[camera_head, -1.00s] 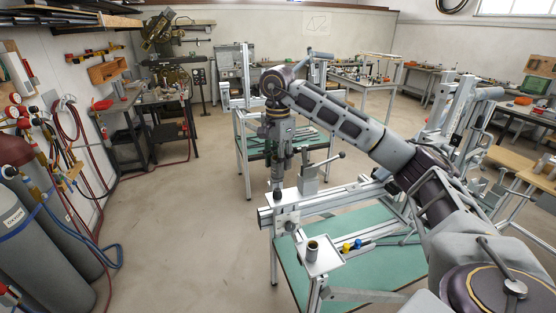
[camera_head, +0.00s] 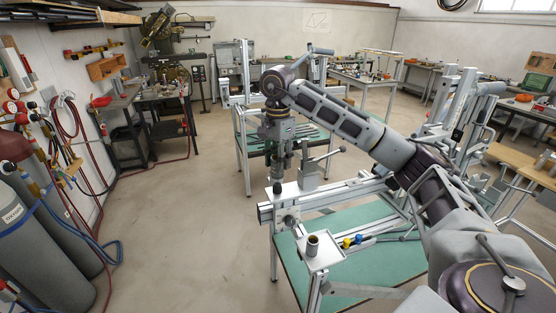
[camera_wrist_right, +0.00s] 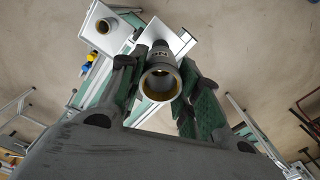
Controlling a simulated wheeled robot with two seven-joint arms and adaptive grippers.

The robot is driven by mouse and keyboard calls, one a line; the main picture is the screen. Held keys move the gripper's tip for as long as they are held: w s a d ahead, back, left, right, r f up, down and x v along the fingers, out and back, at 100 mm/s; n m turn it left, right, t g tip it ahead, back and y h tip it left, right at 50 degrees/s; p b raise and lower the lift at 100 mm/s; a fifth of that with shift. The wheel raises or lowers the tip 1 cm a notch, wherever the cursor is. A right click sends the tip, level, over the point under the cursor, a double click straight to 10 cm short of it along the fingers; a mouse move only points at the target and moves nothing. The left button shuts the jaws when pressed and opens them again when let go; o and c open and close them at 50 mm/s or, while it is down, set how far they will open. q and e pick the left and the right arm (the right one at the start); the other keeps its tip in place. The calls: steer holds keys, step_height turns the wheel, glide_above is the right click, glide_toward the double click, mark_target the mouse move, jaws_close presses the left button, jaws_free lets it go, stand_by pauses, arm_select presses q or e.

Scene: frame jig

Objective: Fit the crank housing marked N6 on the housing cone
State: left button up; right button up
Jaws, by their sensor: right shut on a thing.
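My right gripper (camera_head: 277,172) is shut on a grey cylindrical housing with a brass-coloured bore, seen in the right wrist view (camera_wrist_right: 160,84) between the two fingers (camera_wrist_right: 160,88). Whether this end touches anything there is unclear. I cannot make out the housing cone for certain. A grey tapered part (camera_wrist_right: 184,38) shows just beyond the housing in the wrist view. My left gripper is out of view.
A short dark cylinder with a tan bore (camera_head: 313,242) stands on a small pale plate (camera_head: 322,257). A lever clamp (camera_head: 309,173) stands close to the right of my gripper. Blue and yellow knobs (camera_head: 352,241) sit beside the plate. The floor to the left is clear.

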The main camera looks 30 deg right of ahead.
steer(key=shift+f+b, duration=1.1)
steer(key=shift+f, duration=0.65)
stand_by(1.7)
steer(key=shift+r+p, duration=1.25)
steer(key=shift+r, duration=0.55)
stand_by(0.4)
steer(key=shift+f+b, duration=0.7)
steer(key=shift+f, duration=0.45)
stand_by(1.2)
